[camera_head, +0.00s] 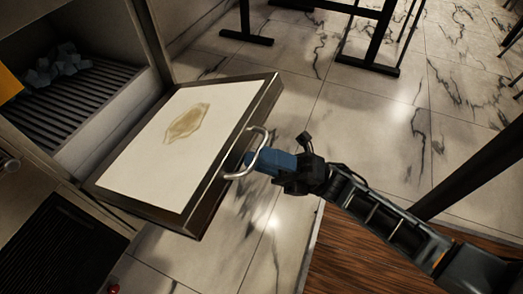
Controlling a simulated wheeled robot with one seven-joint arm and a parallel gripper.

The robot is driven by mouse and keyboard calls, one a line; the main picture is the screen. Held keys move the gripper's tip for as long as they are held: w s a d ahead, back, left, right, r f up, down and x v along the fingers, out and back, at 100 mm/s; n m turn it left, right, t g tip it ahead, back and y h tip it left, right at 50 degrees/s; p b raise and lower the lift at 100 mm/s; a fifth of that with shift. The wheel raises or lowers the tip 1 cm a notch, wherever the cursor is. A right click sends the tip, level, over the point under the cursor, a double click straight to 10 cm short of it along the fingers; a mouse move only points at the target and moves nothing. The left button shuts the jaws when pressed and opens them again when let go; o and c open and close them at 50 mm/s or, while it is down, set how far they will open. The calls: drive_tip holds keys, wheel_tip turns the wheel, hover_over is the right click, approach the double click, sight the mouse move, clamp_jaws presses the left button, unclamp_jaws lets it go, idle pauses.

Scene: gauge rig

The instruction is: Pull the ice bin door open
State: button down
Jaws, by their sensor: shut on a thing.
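The ice bin door (150,155) is a pale panel with a dark metal frame and a brown stain. It stands swung open, tilted down and out from the bin. A curved silver handle (259,158) is fixed to its right edge. My gripper (255,160), with blue fingers, is shut on the handle; the fingertips are partly hidden by it. Behind the door at upper left is the open ice bin (100,113), with a ribbed dark floor and a heap of grey ice cubes (58,62).
A dark grille (62,250) sits below the bin at lower left. Black table legs (370,45) stand on the marble floor at the back. A dark post (470,170) is near my arm at right. The tiled floor between is clear.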

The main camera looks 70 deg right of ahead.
drive_tip(key=shift+w+a+f+h, duration=0.1)
drive_tip(key=shift+w+f+h, duration=0.25)
drive_tip(key=shift+f, duration=0.1)
drive_tip(key=c, duration=1.4)
unclamp_jaws()
drive_tip(key=shift+c, duration=0.3)
drive_tip(key=v, duration=0.8)
drive_tip(key=shift+s+r+p, duration=0.15)
drive_tip(key=shift+r+p, duration=0.2)
drive_tip(key=shift+p, duration=0.1)
